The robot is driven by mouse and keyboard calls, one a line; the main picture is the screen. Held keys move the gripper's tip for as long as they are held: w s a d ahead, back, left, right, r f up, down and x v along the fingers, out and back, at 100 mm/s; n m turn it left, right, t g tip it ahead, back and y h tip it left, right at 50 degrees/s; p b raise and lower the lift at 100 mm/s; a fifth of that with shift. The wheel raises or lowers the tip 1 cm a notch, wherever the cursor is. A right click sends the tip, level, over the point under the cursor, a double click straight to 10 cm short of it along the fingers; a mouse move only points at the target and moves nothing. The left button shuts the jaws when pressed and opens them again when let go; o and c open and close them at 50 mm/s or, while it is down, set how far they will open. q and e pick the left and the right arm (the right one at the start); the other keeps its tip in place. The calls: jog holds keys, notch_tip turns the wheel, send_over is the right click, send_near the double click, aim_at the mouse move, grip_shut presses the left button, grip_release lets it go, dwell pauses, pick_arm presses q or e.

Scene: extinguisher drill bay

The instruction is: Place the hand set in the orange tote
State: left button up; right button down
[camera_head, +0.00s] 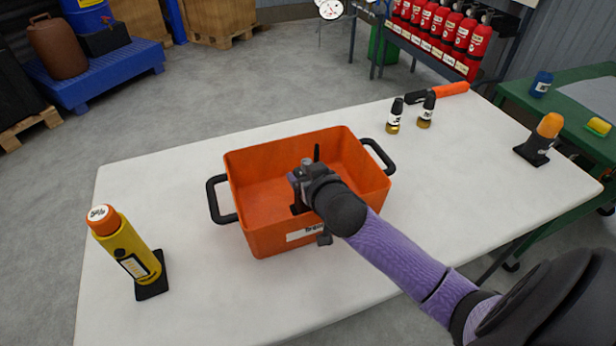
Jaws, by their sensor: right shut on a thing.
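The orange tote (255,232) stands open on the white table, with a black handle at each end and a white label on its front. My right gripper (301,196) reaches down into the tote and is shut on the hand set (317,153). Only a thin black antenna-like piece of the hand set shows clearly above the gripper; my wrist hides most of the rest. I cannot tell whether the hand set touches the tote floor. My left gripper is not in view.
A yellow cylinder with an orange cap (128,250) stands on a black base at the front left. Two small black-and-brass fittings (395,117) and an orange-handled tool (452,89) are at the back. An orange-topped dark item (546,132) stands at the right.

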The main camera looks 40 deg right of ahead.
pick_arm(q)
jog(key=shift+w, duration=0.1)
pick_arm(e)
jog(key=shift+f, duration=0.1)
jog(key=shift+c, duration=0.2)
grip_release()
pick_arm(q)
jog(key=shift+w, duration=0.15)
pick_arm(e)
jog(key=shift+o, duration=0.2)
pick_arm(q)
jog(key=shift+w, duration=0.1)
pick_arm(e)
jog(key=shift+s+a+r, duration=0.1)
jog(key=shift+s+r, duration=0.2)
pick_arm(q)
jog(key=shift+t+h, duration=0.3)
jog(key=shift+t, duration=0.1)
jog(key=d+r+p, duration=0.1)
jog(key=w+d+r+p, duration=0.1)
jog(key=p, duration=0.1)
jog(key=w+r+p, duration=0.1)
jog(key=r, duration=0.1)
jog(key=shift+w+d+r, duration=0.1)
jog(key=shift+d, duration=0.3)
pick_arm(e)
jog(key=v, duration=1.1)
jog(key=shift+s, duration=0.2)
